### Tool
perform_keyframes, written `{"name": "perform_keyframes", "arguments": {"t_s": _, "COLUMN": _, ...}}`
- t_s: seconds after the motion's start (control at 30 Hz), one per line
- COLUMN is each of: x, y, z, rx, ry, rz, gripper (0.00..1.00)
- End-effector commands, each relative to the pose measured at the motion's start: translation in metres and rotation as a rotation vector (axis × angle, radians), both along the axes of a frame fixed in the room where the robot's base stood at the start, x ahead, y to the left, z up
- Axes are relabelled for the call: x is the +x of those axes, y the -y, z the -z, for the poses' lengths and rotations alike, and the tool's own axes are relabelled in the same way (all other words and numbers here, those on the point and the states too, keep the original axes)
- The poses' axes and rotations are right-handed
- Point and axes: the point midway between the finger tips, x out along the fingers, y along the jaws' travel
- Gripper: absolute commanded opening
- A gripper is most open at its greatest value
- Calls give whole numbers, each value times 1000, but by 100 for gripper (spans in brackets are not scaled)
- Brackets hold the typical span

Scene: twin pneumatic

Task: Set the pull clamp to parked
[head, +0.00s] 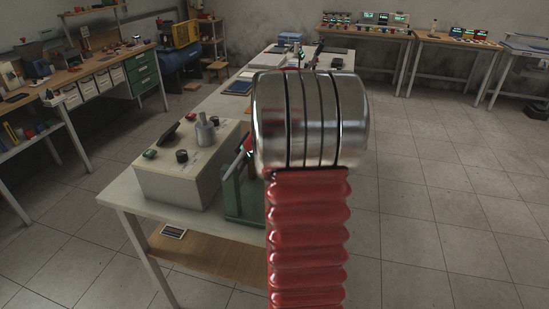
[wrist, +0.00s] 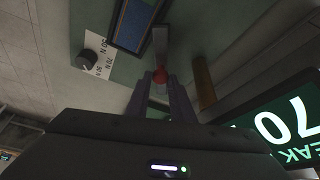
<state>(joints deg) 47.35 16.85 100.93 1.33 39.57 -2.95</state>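In the wrist view the two fingers of my gripper (wrist: 160,83) reach up towards a green panel. A small red knob (wrist: 160,75) shows between the fingertips, at the end of a pale flat bar (wrist: 162,45). This may be the pull clamp's handle; I cannot tell its setting. The fingertips lie close on both sides of the knob, and I cannot tell whether they press on it. In the head view my own arm hides the gripper and most of the green test stand (head: 236,192) on the bench.
A black dial (wrist: 87,60) with newton markings, a blue-faced panel (wrist: 133,24), a brown bar (wrist: 204,82) and a green display reading 70 (wrist: 280,125) surround the gripper. A beige control box (head: 180,178) stands left on the bench (head: 125,202). Open floor lies right.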

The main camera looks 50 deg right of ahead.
Motion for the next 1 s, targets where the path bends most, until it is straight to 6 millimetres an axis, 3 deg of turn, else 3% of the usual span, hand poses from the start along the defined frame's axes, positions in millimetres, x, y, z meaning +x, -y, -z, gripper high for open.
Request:
{"name": "perform_keyframes", "arguments": {"t_s": 0.23, "x": -1, "y": 1, "z": 0, "rx": 0, "ry": 0, "rz": 1, "gripper": 38}}
{"name": "perform_keyframes", "arguments": {"t_s": 0.63, "x": -3, "y": -1, "z": -6, "rx": 1, "ry": -2, "rz": 1, "gripper": 38}}
{"name": "perform_keyframes", "arguments": {"t_s": 1.0, "x": -17, "y": -15, "z": -56, "rx": -1, "ry": 0, "rz": 3, "gripper": 38}}
